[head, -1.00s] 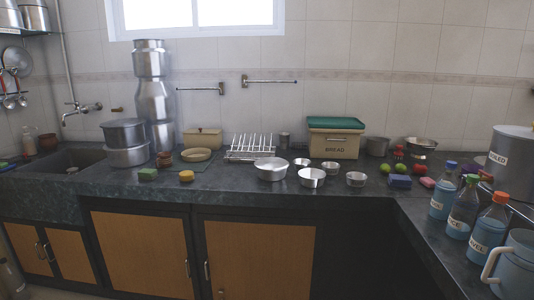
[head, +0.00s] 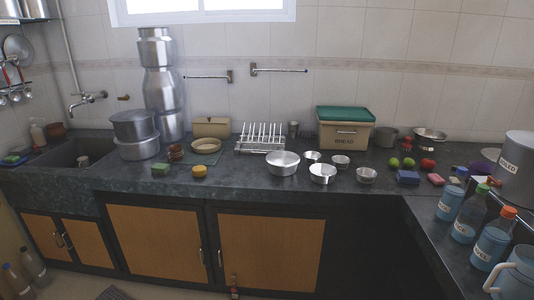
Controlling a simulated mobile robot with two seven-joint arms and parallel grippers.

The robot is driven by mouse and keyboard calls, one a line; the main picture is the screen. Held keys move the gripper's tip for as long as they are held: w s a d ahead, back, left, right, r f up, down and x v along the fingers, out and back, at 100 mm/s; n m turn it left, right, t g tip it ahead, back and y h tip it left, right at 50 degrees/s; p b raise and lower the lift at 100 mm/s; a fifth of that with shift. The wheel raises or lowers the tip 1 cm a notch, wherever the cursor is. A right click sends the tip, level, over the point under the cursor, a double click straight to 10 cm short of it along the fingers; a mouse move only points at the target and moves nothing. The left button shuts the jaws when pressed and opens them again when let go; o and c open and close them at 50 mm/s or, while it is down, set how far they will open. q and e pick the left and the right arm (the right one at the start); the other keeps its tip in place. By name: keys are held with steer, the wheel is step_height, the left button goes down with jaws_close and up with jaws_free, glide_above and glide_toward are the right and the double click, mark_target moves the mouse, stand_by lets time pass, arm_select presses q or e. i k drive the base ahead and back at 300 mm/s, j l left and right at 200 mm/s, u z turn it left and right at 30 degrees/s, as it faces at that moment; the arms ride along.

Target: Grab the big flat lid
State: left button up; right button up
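No lid lies loose on the counter that I can single out as the big flat one. A round, flat, grey metal disc (head: 17,48) hangs on the wall at the far left, above some ladles; I cannot tell if it is a lid or a pan. A wide steel pot (head: 134,125) with a flat top sits on another pot (head: 139,148) beside the sink; I cannot tell if that top is a separate lid. Neither of my grippers is in view.
A dark stone counter (head: 232,184) runs along the wall and turns at the right. Bottles (head: 491,240) crowd the right side. The front-left counter edge is fairly clear.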

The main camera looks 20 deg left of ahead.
mark_target(278, 159)
steer(key=i+j+u, duration=0.15)
steer(key=i+u, duration=0.3)
steer(key=i, duration=0.5)
steer(key=i+l+u, duration=0.15)
steer(key=i+u, duration=0.25)
steer(key=i, duration=0.5)
